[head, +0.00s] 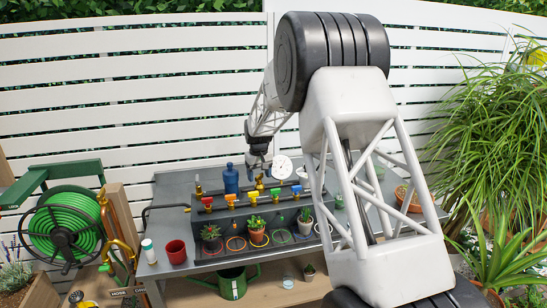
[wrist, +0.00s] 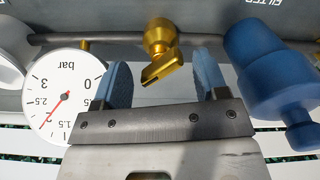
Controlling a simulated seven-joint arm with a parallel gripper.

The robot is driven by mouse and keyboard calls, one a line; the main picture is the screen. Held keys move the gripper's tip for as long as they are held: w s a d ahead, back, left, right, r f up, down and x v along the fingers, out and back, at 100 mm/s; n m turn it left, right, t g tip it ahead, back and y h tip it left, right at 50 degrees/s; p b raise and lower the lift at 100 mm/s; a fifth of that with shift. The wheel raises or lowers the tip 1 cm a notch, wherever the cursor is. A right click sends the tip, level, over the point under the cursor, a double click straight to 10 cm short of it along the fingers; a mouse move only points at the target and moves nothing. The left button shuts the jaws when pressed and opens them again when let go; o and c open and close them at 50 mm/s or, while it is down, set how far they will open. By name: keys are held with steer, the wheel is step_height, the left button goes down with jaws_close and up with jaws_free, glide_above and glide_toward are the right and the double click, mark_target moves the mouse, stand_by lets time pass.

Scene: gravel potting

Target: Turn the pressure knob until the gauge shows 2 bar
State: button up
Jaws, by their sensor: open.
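The pressure gauge (head: 283,167) is a white dial at the back of the bench, just right of my gripper (head: 258,162). In the wrist view the dial (wrist: 68,98) is at the left. Its red needle points to the lower left, near the 2; the exact reading is unclear. A brass knob (wrist: 160,66) with a flat tab, apparently the pressure knob, sits on the pipe. My gripper (wrist: 162,76) is open, with one blue finger on each side of the brass tab. I cannot tell whether either finger touches it.
A blue filter housing (wrist: 265,75) stands close beside one finger; it also shows in the head view (head: 231,180). Several colored valve handles (head: 230,198) and potted plants (head: 257,232) are in front. A red pot (head: 176,252) stands at the left.

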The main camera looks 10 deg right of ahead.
mark_target(259, 175)
steer(key=m, duration=0.4)
steer(key=shift+d+m, duration=0.1)
steer(key=shift+m, duration=0.2)
steer(key=m, duration=1.2)
steer(key=r, duration=0.8)
steer(key=shift+s+r, duration=0.15)
steer(key=shift+s, duration=0.05)
steer(key=s+r+n, duration=0.1)
steer(key=s+r, duration=0.2)
steer(key=s, duration=0.5)
steer(key=s+r+n, duration=0.2)
steer(key=s+r, duration=0.2)
steer(key=s, duration=0.3)
steer(key=s+r+n+t, duration=0.1)
steer(key=s+r+n, duration=0.1)
steer(key=s, duration=0.6)
steer(key=shift+s+a+r, duration=0.25)
steer(key=shift+s+r, duration=0.1)
steer(key=shift+r, duration=0.45)
stand_by(0.9)
